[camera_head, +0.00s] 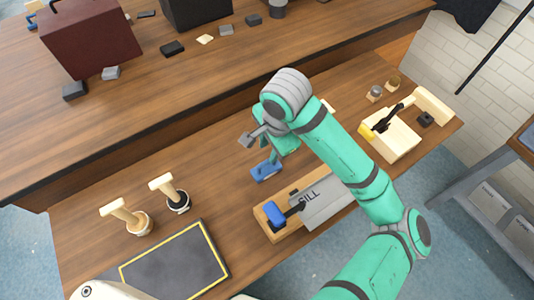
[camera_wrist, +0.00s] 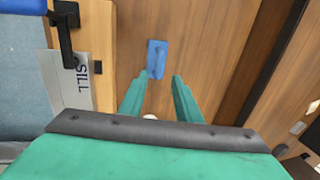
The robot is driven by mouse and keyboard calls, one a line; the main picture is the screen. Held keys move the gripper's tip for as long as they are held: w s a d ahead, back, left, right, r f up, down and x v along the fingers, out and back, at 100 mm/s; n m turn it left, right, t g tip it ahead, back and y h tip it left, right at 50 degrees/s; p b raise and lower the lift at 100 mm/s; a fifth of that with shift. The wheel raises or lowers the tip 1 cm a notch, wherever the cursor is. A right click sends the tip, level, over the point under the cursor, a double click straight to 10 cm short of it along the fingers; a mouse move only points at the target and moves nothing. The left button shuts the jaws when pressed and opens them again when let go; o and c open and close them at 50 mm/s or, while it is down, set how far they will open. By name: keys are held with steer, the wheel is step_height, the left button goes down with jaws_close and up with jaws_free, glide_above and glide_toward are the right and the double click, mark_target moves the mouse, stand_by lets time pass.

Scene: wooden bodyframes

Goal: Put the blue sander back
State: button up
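The blue sander (camera_head: 266,171) lies on the wooden bench, left of the SILL plate. In the wrist view the sander (camera_wrist: 156,58) is a small blue block with a raised grip, just beyond the gap between my fingertips. My gripper (camera_wrist: 159,78) is open, with nothing between its two green fingers. In the head view my gripper (camera_head: 279,146) points down close to the sander, and part of it is hidden by my arm. I see no contact with the sander, though the exact height above it is unclear.
A grey SILL plate (camera_head: 318,204) lies on a wooden block, with a blue-handled clamp (camera_head: 275,214) in front. Two stamp-like wooden tools (camera_head: 131,218) (camera_head: 174,195) stand left, near a dark yellow-edged mat (camera_head: 172,267). A pale wooden fixture (camera_head: 393,138) is at right.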

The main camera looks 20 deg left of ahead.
steer(key=shift+s+d+r, duration=0.1)
steer(key=shift+d+r, duration=0.05)
steer(key=shift+r, duration=0.8)
